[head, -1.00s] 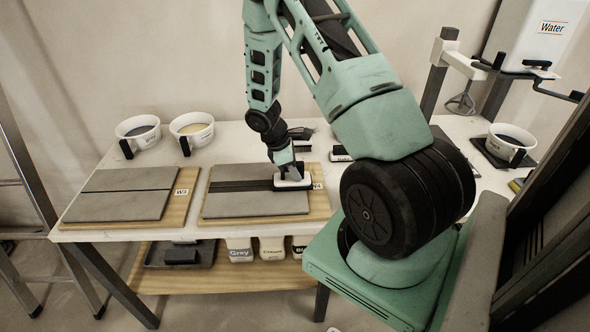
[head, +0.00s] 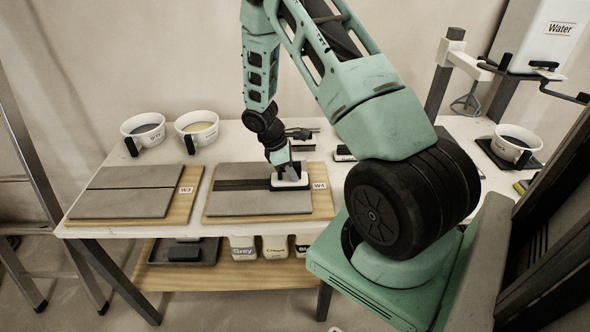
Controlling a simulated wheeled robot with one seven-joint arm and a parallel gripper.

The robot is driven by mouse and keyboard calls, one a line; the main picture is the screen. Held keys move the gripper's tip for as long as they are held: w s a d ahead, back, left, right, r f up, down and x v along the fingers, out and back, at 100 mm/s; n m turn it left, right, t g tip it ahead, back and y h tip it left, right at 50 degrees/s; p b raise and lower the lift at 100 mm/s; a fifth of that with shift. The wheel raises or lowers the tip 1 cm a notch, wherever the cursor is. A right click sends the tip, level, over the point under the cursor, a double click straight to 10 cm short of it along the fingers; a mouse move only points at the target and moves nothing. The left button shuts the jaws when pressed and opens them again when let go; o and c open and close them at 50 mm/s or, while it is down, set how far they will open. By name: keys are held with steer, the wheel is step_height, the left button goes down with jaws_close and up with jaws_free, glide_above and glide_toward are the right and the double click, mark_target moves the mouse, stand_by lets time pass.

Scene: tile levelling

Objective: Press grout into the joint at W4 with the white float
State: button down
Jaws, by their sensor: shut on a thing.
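The W4 board (head: 262,217) is a wooden board with grey tiles (head: 235,202) on it. A dark band runs along the joint (head: 240,185) between the tiles. The white float (head: 291,184) rests over the right end of that joint, beside the W4 label (head: 319,185). My gripper (head: 289,174) is shut on the float from above. The float covers the right part of the joint, and its underside is hidden.
The W3 board (head: 182,207) with its tiles lies to the left. A grey-filled tub (head: 143,130) and a cream-filled tub (head: 197,127) stand at the back left. Another tub (head: 514,143) stands at the right. Bags (head: 242,247) sit on the lower shelf.

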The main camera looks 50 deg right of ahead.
mark_target(278, 178)
steer(key=shift+w+a+p, duration=0.35)
steer(key=shift+w+a, duration=1.55)
steer(key=shift+w, duration=0.3)
steer(key=shift+r, duration=0.1)
step_height(278, 178, up, 8)
steer(key=p, duration=0.6)
